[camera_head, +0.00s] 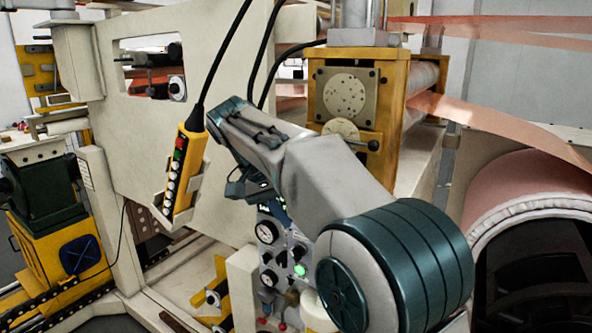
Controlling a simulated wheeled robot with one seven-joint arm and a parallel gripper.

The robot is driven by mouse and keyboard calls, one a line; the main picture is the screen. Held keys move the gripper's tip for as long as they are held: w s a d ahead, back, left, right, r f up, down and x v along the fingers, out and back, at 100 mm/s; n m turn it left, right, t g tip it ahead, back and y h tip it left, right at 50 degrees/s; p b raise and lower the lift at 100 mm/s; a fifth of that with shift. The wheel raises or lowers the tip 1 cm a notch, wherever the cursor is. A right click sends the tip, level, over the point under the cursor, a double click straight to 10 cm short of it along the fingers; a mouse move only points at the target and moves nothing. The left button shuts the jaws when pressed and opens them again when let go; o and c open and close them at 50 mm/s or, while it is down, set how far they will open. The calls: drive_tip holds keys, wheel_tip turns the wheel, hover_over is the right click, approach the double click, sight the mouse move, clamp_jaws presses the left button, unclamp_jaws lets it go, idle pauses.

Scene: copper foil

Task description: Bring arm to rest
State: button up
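My arm reaches up from the lower right, bends at the middle of the picture and ends left of centre. My gripper (243,186) shows only as a small dark shape under the arm's end. Its fingers are mostly hidden, so I cannot tell whether it is open or shut. No held object can be made out. The yellow pendant control (184,170), with a red button and several pale ones, sits upright in a holder on the cream machine panel (130,130), just left of my gripper and apart from it in the picture.
Black cables hang at the top, one running to the pendant. A gauge panel with a green light (300,270) stands behind and below my arm. A yellow roller housing (395,125) is behind it. Copper foil (500,130) runs to a large roll (520,190) at right.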

drive_tip(key=s+d+f+n+y+b, duration=0.25)
drive_tip(key=s+d+f, duration=0.35)
drive_tip(key=s+d, duration=0.45)
drive_tip(key=s+d+f+t+y, duration=0.2)
drive_tip(key=s+d+f, duration=0.5)
drive_tip(key=s+f, duration=0.4)
drive_tip(key=shift+s+f+t+y, duration=0.15)
drive_tip(key=shift+f+t+y, duration=0.3)
drive_tip(key=shift+f, duration=0.3)
